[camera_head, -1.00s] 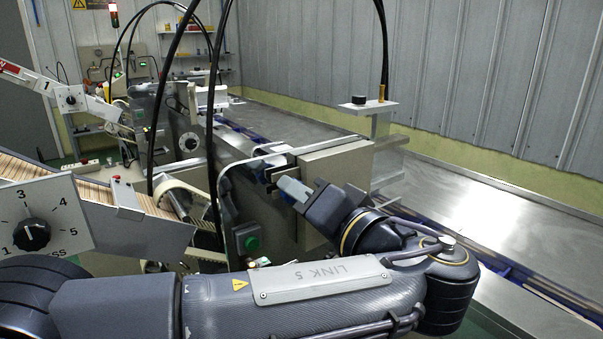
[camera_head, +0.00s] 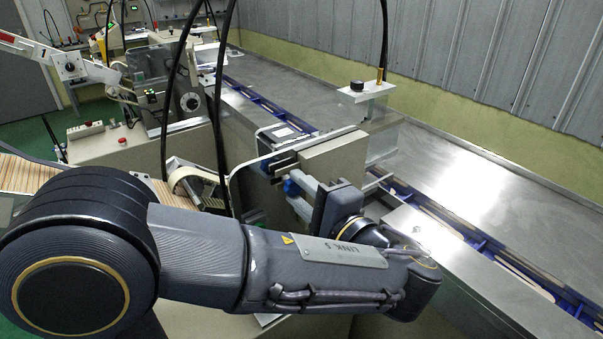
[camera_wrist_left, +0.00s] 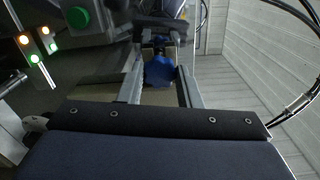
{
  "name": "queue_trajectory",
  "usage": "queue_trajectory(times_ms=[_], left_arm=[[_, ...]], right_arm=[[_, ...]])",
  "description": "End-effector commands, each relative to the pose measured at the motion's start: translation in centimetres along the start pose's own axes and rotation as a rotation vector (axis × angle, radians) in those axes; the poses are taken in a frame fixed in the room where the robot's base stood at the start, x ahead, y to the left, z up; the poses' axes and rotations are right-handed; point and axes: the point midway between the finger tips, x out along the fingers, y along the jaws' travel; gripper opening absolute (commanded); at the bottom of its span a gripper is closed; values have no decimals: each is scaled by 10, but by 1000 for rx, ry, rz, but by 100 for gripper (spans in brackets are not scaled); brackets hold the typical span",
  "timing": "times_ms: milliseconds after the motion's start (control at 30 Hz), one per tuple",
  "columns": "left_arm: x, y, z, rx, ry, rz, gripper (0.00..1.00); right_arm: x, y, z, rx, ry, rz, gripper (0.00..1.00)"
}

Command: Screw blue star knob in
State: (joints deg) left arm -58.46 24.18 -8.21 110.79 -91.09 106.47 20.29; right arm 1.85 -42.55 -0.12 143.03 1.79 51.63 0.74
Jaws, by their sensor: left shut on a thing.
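The blue star knob (camera_head: 291,187) shows in the head view at the side of the beige box on the machine, partly hidden by my fingers. My left gripper (camera_head: 297,192) reaches it from the front right and is shut on it. In the left wrist view the blue knob (camera_wrist_left: 160,72) sits between the two pale fingers of my left gripper (camera_wrist_left: 160,80), at their far ends. The knob's shaft and thread are hard to make out. My right gripper is not in view.
The beige box (camera_head: 332,160) and a curved metal guard rail stand right beside my gripper. Black cables hang in front of the machine. A blue conveyor channel (camera_head: 440,213) runs to the lower right. A green button (camera_wrist_left: 77,17) shows in the wrist view.

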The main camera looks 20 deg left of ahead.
Motion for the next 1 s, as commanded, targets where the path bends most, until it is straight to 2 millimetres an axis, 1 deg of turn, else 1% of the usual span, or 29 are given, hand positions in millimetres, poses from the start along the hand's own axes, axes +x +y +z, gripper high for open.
queue_trajectory(times_ms=[33, 300, 467, 700, 733, 800, 1000], left_arm=[[0, -4, 0, 45, 3, 2, 6], [0, -3, 0, 248, 3, 3, 6], [-1, 1, 0, 308, 3, 4, 6], [-1, 3, -1, 311, 4, 4, 6], [-1, 3, -1, 311, 4, 4, 35], [-1, 2, -1, 310, 3, 4, 44], [0, 1, 0, 307, 2, 2, 45]], right_arm=[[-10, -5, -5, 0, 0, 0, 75], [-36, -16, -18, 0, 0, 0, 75], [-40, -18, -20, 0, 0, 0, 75], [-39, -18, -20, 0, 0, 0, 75], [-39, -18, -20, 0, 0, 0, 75], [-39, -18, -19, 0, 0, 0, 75], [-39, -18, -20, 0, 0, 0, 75]])
